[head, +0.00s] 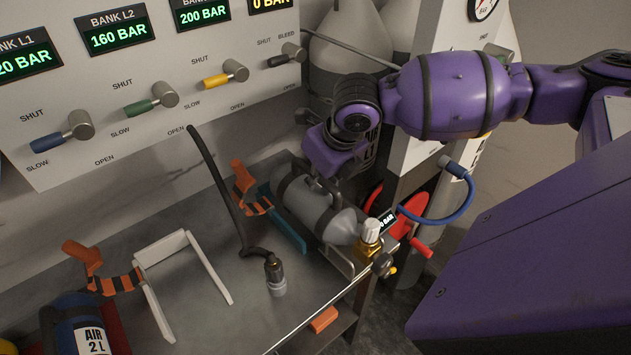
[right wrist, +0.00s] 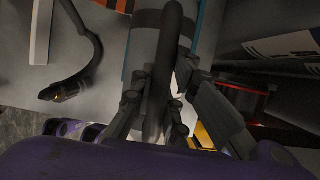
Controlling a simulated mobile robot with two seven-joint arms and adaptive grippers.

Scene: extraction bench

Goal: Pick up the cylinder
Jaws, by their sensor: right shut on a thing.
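A grey cylinder (head: 317,212) with dark bands, a dark carry handle and a brass valve with a white knob (head: 371,232) lies tilted in a cradle at the right of the bench. My right gripper (right wrist: 158,115) is shut on the cylinder's dark handle (right wrist: 166,50), with one finger on each side of it. In the head view my purple wrist hides most of the fingers. My left gripper is not in view.
A black hose (head: 222,190) with a metal connector lies on the bench (head: 205,310) left of the cylinder. An empty white cradle (head: 208,267) with an orange-black strap (head: 115,283) is further left. A control panel (head: 150,60) stands behind. A blue hose (head: 462,205) hangs at right.

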